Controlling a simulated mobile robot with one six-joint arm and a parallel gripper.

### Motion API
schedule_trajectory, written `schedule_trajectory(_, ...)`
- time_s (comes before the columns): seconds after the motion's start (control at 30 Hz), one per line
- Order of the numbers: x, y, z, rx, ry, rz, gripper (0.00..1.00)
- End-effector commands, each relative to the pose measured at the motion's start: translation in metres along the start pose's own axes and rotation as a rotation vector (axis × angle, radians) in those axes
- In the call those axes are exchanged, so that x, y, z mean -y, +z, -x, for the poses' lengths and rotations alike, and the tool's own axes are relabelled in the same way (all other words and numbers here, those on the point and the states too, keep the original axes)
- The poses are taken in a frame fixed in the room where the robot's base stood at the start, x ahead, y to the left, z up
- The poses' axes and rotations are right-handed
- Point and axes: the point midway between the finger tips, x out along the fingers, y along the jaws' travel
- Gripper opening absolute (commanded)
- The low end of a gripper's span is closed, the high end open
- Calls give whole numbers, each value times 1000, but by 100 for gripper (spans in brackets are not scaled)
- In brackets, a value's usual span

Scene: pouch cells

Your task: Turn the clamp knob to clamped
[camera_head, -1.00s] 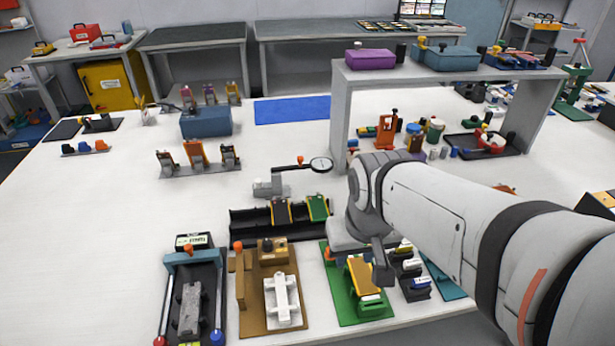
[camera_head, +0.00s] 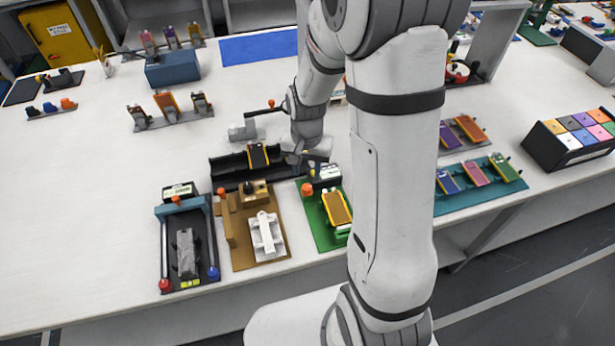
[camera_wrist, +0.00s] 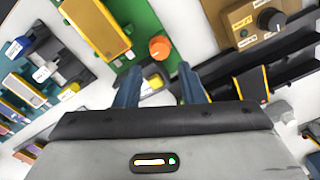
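A black dial knob (camera_wrist: 270,20) sits on a brown block with small labels in the wrist view; their text is too small to read. In the head view this knob (camera_head: 249,186) is at the back of the brown fixture (camera_head: 277,256). An orange round knob (camera_wrist: 159,47) stands by the green fixture (camera_wrist: 150,17); it also shows in the head view (camera_head: 307,189). I cannot tell which is the clamp knob. My gripper (camera_wrist: 160,88) has its two fingers apart, with the orange knob beyond them and the black knob to the right, touching neither.
A black trough (camera_head: 228,172) with a yellow-edged cell lies behind the brown fixture. A small yellow-topped part (camera_wrist: 153,82) shows between my fingers.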

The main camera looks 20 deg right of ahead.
Motion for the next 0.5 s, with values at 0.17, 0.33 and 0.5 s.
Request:
schedule_trajectory(0.17,-1,2,-28,5,3,2,36)
schedule_trajectory(0.33,0,1,-52,3,2,3,36)
schedule_trajectory(0.5,0,1,-65,2,1,3,36)
